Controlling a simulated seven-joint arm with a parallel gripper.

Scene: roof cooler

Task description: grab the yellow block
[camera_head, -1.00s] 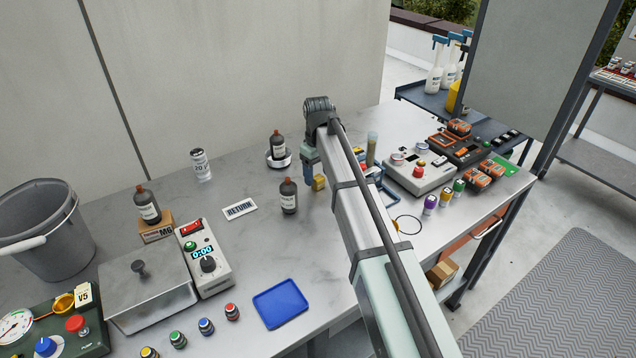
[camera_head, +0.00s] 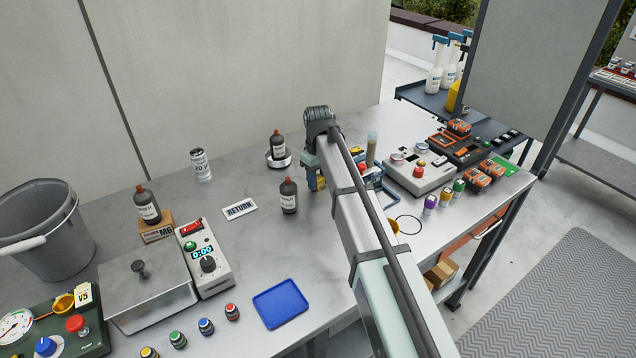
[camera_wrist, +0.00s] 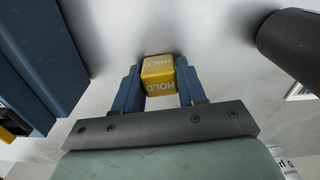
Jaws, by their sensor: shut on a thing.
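The yellow block (camera_wrist: 158,77), marked HOLD, sits between the two blue fingers of my gripper (camera_wrist: 158,84) in the wrist view. The fingers touch its left and right sides. In the head view a small part of the yellow block (camera_head: 321,183) shows at my gripper (camera_head: 315,182), by the worktop; my arm hides most of that spot. I cannot tell whether the block rests on the surface or is just above it.
A brown bottle (camera_head: 288,196) stands just left of my gripper, and another bottle (camera_head: 277,146) stands in a dish behind. A blue framed stand (camera_head: 378,188) is close on the right. The RETURN label (camera_head: 239,209) and a blue tray (camera_head: 280,304) lie on the worktop.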

